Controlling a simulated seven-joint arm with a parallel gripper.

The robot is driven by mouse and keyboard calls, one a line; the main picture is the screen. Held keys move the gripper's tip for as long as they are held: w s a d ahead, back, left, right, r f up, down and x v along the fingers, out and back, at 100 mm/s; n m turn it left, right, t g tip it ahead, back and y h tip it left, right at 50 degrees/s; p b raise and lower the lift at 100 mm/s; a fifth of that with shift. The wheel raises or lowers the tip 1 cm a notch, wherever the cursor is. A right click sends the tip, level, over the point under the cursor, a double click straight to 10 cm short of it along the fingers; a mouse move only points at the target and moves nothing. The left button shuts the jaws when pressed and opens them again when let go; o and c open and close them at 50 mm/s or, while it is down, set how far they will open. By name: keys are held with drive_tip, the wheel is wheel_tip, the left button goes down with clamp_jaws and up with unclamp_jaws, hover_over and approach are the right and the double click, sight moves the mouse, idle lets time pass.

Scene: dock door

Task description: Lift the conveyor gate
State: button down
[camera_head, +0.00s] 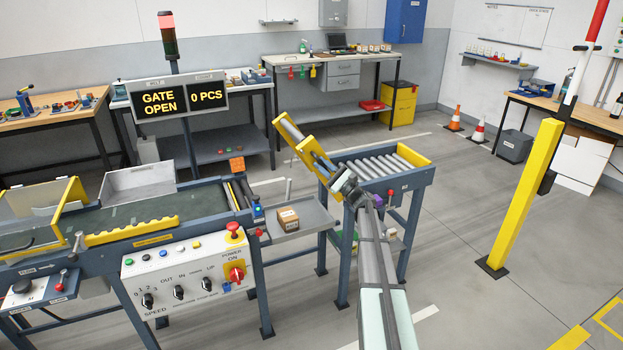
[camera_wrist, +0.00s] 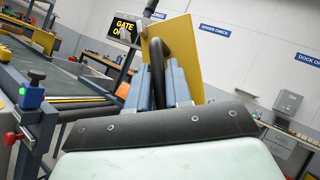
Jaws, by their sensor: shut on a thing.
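The conveyor gate shows as a yellow plate (camera_head: 295,146) in the head view, raised and tilted up in the gap between the belt conveyor and the roller conveyor. In the wrist view the yellow plate (camera_wrist: 184,50) stands right before my gripper (camera_wrist: 167,85), with a curved black handle (camera_wrist: 157,62) on it. My gripper is shut on that handle, its two grey-blue fingers on either side. In the head view my gripper (camera_head: 322,168) is at the plate's lower right, partly hiding it. The display (camera_head: 178,99) reads GATE OPEN and 0 PCS.
The belt conveyor (camera_head: 120,213) with its control panel (camera_head: 190,270) is at left. The roller conveyor (camera_head: 375,167) is at right, close to my arm. A carton (camera_head: 288,219) sits on a low grey shelf between them. A yellow post (camera_head: 525,195) stands farther right, with clear floor between.

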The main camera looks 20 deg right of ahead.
drive_tip(key=shift+d+r+m+t+h, duration=0.25)
drive_tip(key=shift+d+r+m+t, duration=0.15)
drive_tip(key=shift+d+m, duration=0.25)
drive_tip(key=shift+d+r+m+t+h, duration=0.3)
drive_tip(key=shift+d+m+t, duration=0.15)
drive_tip(key=shift+d, duration=0.3)
drive_tip(key=shift+d+r+m+t+h, duration=0.25)
drive_tip(key=shift+d+r+m+t, duration=0.1)
drive_tip(key=shift+d+m, duration=0.3)
drive_tip(key=c, duration=1.2)
unclamp_jaws()
drive_tip(key=shift+o, duration=0.2)
drive_tip(key=shift+f, duration=0.1)
drive_tip(key=v, duration=1.4)
